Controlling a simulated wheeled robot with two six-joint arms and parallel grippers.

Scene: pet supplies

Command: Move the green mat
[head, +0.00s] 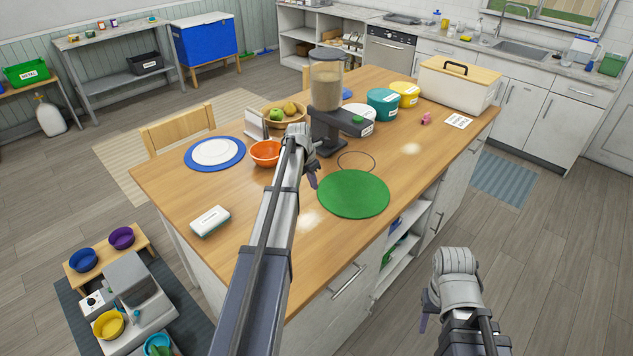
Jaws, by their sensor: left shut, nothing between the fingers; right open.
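The round green mat (354,195) lies flat on the wooden island table, close to its front edge. My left gripper (312,180) is above the table at the mat's upper left edge, shut with nothing in it. I cannot tell whether its tips touch the mat. My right gripper (426,308) is open and empty, low in front of the table on the right, away from the mat. A thin dark circle outline (356,161) is marked on the tabletop just behind the mat.
A feeder with a clear hopper (326,85) stands behind my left gripper, beside an orange bowl (266,153). A white box (210,221) lies at the left front. A blue mat with a white plate (214,152) is farther left. The tabletop right of the mat is mostly clear.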

